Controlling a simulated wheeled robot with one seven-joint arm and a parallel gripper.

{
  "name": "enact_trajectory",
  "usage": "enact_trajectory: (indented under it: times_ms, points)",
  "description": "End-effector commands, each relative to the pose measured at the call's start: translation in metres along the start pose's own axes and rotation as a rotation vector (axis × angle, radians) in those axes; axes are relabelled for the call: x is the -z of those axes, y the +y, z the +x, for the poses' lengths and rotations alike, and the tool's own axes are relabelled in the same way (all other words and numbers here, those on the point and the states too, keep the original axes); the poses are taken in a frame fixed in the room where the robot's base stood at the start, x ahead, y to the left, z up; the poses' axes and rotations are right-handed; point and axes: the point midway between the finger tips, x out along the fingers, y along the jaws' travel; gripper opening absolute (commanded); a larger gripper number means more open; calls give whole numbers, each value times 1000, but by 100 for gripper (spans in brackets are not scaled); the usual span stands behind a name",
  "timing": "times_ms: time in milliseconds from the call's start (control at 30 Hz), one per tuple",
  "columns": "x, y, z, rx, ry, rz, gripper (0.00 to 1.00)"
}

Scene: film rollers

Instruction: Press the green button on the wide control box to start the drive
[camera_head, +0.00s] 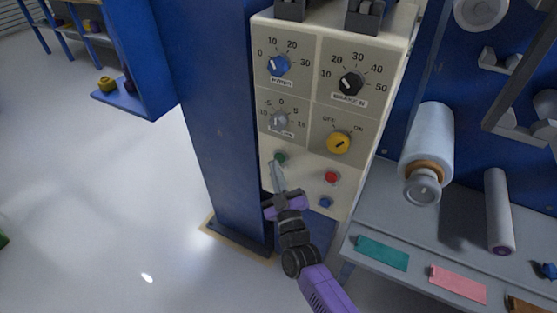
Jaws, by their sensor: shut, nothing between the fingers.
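The wide control box (300,147) is a cream panel fixed to a blue column. The green button (280,157) is at its lower left, under the grey knob. My gripper (275,165) is shut and empty, with its fingertips at or just below the green button. I cannot tell whether they touch it. A red button (331,177) and a blue button (326,202) are to the lower right on the same panel.
The panel also bears a blue knob (278,66), a black knob (350,83), a grey knob (280,120) and a yellow switch knob (339,143). A film roll (427,145) and a grey roller (499,215) are at the right. Open floor (110,210) lies left.

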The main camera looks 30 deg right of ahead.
Motion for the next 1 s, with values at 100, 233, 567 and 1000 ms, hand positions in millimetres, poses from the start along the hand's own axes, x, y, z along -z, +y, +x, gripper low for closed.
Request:
enact_trajectory:
  times_ms: [100,233,567,1000]
  points:
    - [0,0,0,0,0,0,0]
    - [0,0,0,0,0,0,0]
    - [-1,1,2,0,0,0,0]
    - [-4,4,5,0,0,0,0]
